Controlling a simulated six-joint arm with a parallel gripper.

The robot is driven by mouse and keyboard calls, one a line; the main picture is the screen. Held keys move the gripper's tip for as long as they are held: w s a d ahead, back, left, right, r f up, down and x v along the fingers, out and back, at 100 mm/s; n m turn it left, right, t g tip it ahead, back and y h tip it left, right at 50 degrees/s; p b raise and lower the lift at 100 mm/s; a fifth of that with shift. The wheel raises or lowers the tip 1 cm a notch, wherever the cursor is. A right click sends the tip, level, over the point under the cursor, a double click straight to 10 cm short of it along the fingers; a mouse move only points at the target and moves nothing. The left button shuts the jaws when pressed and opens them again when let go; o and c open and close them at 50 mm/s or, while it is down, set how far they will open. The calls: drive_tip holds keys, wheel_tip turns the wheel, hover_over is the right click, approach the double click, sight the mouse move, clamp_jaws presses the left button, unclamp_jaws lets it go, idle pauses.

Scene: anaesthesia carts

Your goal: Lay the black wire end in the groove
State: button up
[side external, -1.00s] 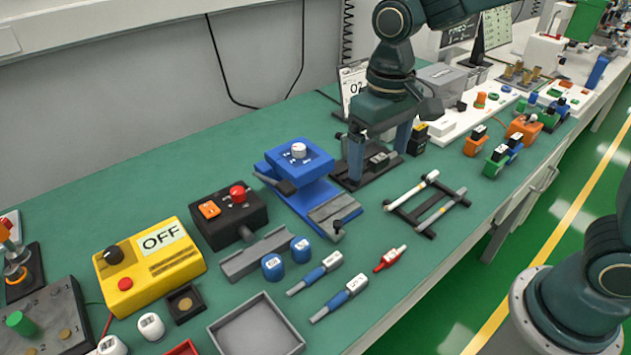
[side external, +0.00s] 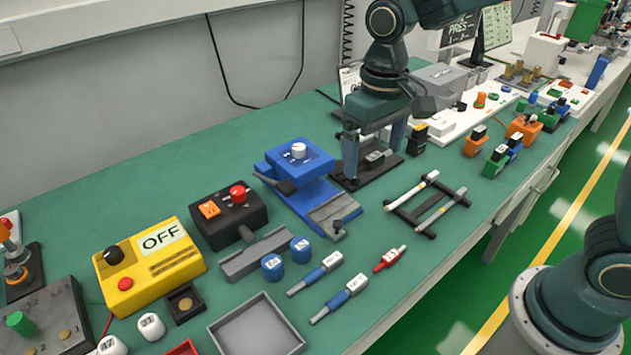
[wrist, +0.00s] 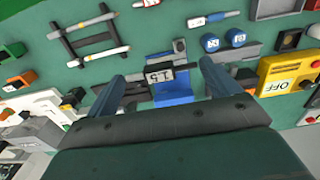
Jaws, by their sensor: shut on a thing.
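My gripper (side external: 376,160) is above a dark flat base (side external: 352,184) behind the blue device. Between its fingers is a small black piece with a white label (side external: 377,156); in the wrist view this black piece (wrist: 159,74) reads "15", between my two fingers (wrist: 165,85). I cannot tell whether it is the black wire end, or whether it touches the base. A black rack (side external: 424,208) to the right holds light rods, one with a white tip.
A red labelled connector (side external: 389,259) and two blue-and-white labelled ones (side external: 316,273) lie in front. Two blue knobs (side external: 273,266), a yellow OFF box (side external: 150,264) and a grey tray (side external: 256,326) are at the left. Orange and green blocks (side external: 497,157) stand to the right. Bare green table lies at the front right.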

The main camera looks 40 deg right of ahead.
hover_over(332, 207)
wheel_tip(332, 207, down, 11)
drive_tip(key=shift+r, duration=0.1)
idle(0.5)
drive_tip(key=shift+s+f, duration=0.1)
drive_tip(key=shift+f, duration=2.65)
drive_tip(key=o, duration=0.7)
wheel_tip(332, 207, up, 14)
drive_tip(key=shift+f, duration=0.1)
